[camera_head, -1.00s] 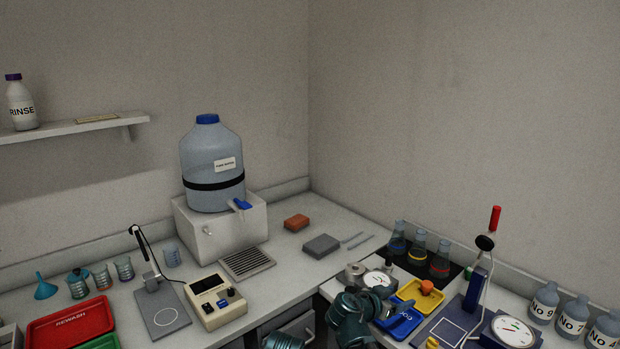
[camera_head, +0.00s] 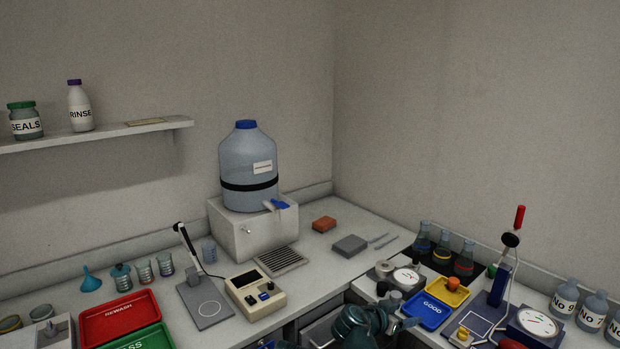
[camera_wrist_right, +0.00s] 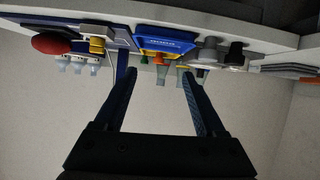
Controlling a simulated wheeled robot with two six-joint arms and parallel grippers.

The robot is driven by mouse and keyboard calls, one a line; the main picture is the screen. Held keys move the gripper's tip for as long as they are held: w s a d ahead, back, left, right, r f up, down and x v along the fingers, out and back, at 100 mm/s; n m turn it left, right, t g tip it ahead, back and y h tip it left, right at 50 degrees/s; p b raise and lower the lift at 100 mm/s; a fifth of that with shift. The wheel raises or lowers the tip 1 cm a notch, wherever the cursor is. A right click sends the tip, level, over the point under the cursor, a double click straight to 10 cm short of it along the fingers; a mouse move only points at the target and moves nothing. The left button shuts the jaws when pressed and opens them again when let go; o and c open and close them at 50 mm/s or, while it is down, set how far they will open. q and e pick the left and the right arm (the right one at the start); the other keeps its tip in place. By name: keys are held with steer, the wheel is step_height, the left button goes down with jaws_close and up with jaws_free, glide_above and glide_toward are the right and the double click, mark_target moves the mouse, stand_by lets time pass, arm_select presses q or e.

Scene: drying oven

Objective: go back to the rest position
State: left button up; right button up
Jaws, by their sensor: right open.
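My right gripper (camera_wrist_right: 158,105) is open and empty in the right wrist view, its two dark fingers spread apart. That view looks upside down along the bench toward the blue tray and the yellow tray. In the head view my right arm shows at the bottom, in front of the right-hand bench, and its fingers are hard to make out there. A dark piece at the bottom edge, left of that arm, may be my left arm. My left gripper cannot be made out.
The blue GOOD tray (camera_head: 428,311), yellow tray (camera_head: 451,292) and dial gauge (camera_head: 534,323) stand on the right bench. A water jug (camera_head: 248,170), meter box (camera_head: 255,295), red REWASH tray (camera_head: 119,316) and green tray (camera_head: 145,340) are on the left bench. The air above both benches is clear.

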steer(key=s+a+f+n+g+y+p, duration=0.3)
steer(key=s+a+n, duration=0.3)
steer(key=s+a, duration=0.3)
steer(key=s+a+f+n+g+y+p, duration=0.3)
steer(key=s+a+n+g+y, duration=0.2)
steer(key=s+a, duration=0.4)
steer(key=s+n+y, duration=0.1)
steer(key=s+n, duration=0.1)
steer(key=s, duration=0.1)
steer(key=shift+s+n, duration=0.2)
steer(key=shift+n, duration=0.1)
